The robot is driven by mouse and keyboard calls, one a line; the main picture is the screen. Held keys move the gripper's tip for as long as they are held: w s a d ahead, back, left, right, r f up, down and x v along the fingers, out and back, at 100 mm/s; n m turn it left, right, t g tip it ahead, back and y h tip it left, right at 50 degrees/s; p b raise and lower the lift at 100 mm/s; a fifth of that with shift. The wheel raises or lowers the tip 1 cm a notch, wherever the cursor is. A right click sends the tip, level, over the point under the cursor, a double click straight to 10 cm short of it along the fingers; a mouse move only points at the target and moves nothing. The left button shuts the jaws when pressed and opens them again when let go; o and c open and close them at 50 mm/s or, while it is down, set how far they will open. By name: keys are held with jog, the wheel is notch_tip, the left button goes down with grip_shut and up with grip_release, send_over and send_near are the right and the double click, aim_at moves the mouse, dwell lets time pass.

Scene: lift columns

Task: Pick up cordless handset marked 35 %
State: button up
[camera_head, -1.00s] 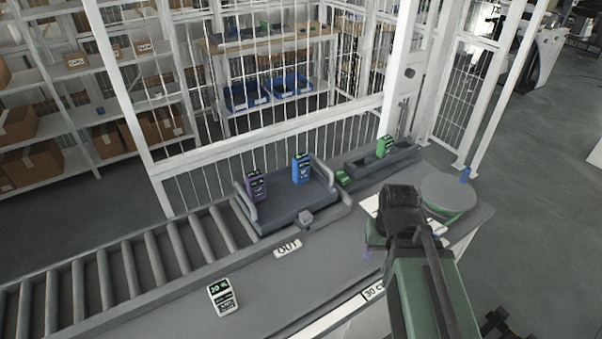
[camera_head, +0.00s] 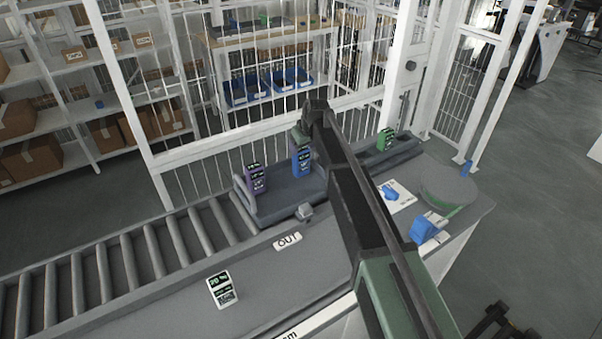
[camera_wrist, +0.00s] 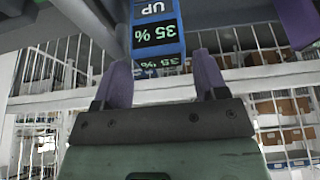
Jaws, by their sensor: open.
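The blue handset (camera_head: 302,160) stands upright on the grey tray (camera_head: 285,213). In the wrist view the handset (camera_wrist: 157,28) shows "35 %" and "UP", upside down. My gripper (camera_wrist: 163,66) is open, with its purple fingers to either side of the handset's near end. I cannot tell whether they touch it. In the head view my gripper (camera_head: 300,138) is at the handset's top, and my arm hides part of this area. A purple handset (camera_head: 255,180) stands on the tray to the left.
A green handset (camera_head: 385,139) stands in a grey tray behind my arm. A white handset (camera_head: 222,289) lies on the counter at the front, near the OUT label (camera_head: 288,241). Rollers (camera_head: 140,255) run left. A white mesh fence (camera_head: 270,130) stands close behind.

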aim_at(301, 161)
jog(key=shift+w+a+f, duration=0.15)
jog(key=shift+w+f, duration=0.05)
jog(key=shift+f, duration=0.35)
jog(key=b+x, duration=0.5)
jog(key=shift+w+f, duration=0.1)
jog(key=shift+f, duration=0.15)
jog(key=shift+r+p, duration=0.3)
jog(key=c, duration=0.7)
